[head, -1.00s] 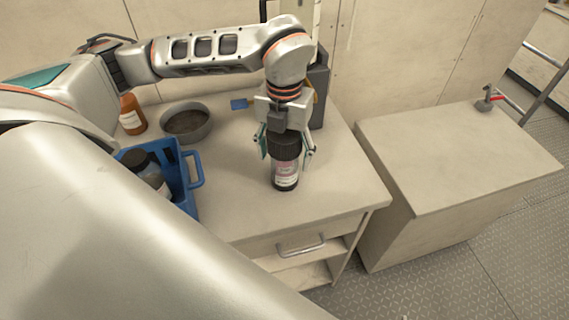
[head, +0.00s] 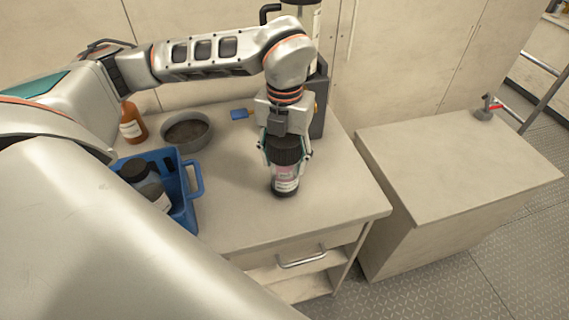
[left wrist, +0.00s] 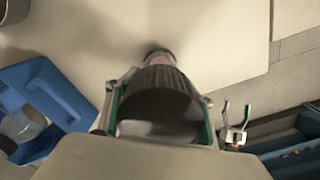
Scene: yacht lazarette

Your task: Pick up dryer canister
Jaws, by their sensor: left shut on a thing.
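The dryer canister (head: 285,179) is a clear jar with a black ribbed lid and a white and pink label. It stands upright on the bench top, right of the blue caddy. My left gripper (head: 287,150) comes from above and is shut on it, with a finger on each side near the lid. In the left wrist view the black lid of the canister (left wrist: 158,92) fills the space between the fingers of my left gripper (left wrist: 160,118).
A blue caddy (head: 193,178) with dark-lidded bottles stands on the left. Behind it are an amber bottle (head: 132,124) and a round grey pan (head: 207,131). A dark grey box-like unit (head: 318,105) stands behind the gripper. The bench's right front area is clear.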

